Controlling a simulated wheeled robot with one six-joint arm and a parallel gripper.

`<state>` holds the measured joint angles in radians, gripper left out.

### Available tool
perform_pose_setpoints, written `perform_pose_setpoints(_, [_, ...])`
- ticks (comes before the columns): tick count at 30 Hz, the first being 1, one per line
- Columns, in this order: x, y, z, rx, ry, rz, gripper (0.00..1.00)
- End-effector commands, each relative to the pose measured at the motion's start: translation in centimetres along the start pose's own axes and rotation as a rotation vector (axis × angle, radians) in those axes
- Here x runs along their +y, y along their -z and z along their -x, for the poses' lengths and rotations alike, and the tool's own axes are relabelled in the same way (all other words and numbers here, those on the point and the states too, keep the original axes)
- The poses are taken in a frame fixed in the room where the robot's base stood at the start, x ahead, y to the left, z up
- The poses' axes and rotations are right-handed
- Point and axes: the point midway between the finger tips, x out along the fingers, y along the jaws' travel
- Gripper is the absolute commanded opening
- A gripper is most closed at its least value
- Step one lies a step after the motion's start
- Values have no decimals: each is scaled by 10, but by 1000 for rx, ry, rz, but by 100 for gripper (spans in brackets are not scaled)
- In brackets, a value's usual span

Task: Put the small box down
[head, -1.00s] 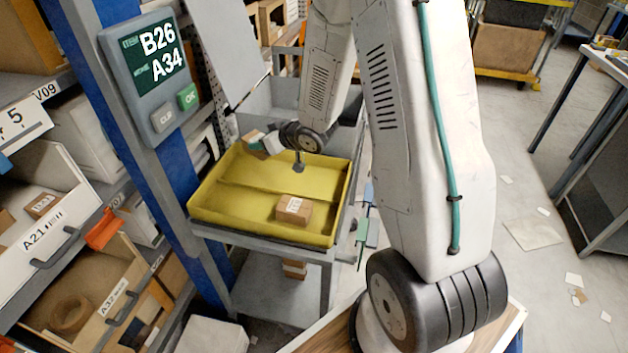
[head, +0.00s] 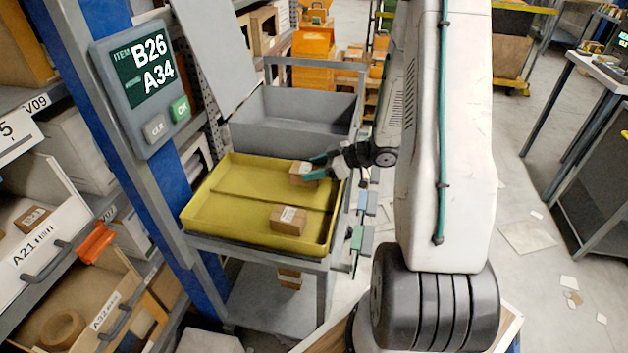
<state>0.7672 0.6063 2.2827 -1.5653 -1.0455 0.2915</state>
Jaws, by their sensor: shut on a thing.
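The small box (head: 300,168) is brown cardboard with a white label. My gripper (head: 313,167), with teal fingers, is shut on it from the right. The box is at the far right part of the yellow tray (head: 232,224). I cannot tell if its underside touches the tray floor. A second brown box (head: 289,220) with a label lies in the near right part of the same tray, apart from the held one.
The tray sits on a grey cart, with an empty grey bin (head: 295,108) behind it. Shelves with bins, such as A21 (head: 40,235), line the left. The tray's left half is clear.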

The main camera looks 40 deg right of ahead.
Motion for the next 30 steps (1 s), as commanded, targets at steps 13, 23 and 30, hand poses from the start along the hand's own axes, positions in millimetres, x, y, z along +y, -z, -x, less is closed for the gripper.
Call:
perform_pose_setpoints(13, [0,-37,-21,0,-1,1,30])
perform_pose_setpoints(23, [0,-39,-22,0,-1,1,65])
perform_pose_setpoints(30, [0,-39,-22,0,-1,1,76])
